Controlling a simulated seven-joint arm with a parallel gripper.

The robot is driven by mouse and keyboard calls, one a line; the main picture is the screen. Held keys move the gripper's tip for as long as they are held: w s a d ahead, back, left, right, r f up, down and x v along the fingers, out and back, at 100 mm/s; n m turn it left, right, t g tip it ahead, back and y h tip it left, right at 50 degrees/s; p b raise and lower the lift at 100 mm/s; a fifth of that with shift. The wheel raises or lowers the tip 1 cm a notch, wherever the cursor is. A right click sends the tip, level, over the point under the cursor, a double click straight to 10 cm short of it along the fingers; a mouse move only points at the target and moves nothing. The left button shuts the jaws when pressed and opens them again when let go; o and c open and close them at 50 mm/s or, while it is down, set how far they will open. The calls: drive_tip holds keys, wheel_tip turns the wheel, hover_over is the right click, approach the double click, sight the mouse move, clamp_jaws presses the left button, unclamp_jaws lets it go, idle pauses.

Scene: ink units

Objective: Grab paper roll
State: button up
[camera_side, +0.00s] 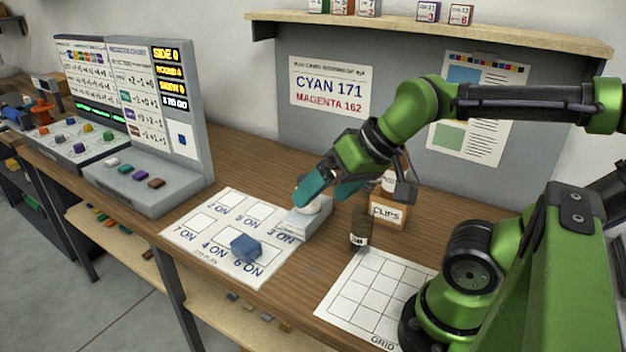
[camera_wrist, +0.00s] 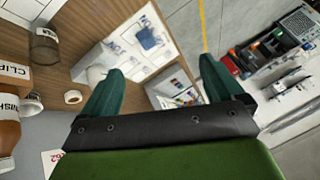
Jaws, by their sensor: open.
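A white rounded object, which looks like the paper roll (camera_side: 313,204), sits on or against a pale grey block (camera_side: 307,222) at the right edge of the numbered card. In the wrist view a white rounded object (camera_wrist: 96,75) shows just left of my left finger, partly hidden by it. A small cream ring (camera_wrist: 73,97) lies on the wood nearby; I cannot tell which of the two is the paper roll. My gripper (camera_side: 328,191) is above the grey block with its teal fingers apart. The wrist view shows nothing between its fingertips (camera_wrist: 163,68).
A blue block (camera_side: 245,247) lies on the numbered card (camera_side: 190,238). A dark jar (camera_side: 360,234) and a CLIPS box (camera_side: 388,212) stand to the right of my gripper. A grid sheet (camera_side: 365,292) lies in front. A grey console (camera_side: 150,190) stands left.

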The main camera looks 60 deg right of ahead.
drive_tip(key=w+d+f+m+g+h, duration=0.1)
drive_tip(key=w+d+f+m, duration=0.3)
drive_tip(key=d+m, duration=0.85)
drive_tip(key=w+d+f+m+g+h, duration=0.1)
drive_tip(key=w+d+f+m, duration=0.1)
drive_tip(key=w+d+m, duration=0.75)
drive_tip(key=w+d+f+m+g+h, duration=0.1)
drive_tip(key=w+d+f+m, duration=0.15)
drive_tip(key=d+m, duration=1.2)
drive_tip(key=shift+n, duration=0.85)
drive_tip(key=x, duration=0.3)
drive_tip(key=d+x, duration=0.1)
drive_tip(key=x, duration=0.7)
drive_tip(key=shift+d+f, duration=0.2)
drive_tip(key=shift+f, duration=0.05)
drive_tip(key=x, duration=0.5)
drive_tip(key=shift+d, duration=0.2)
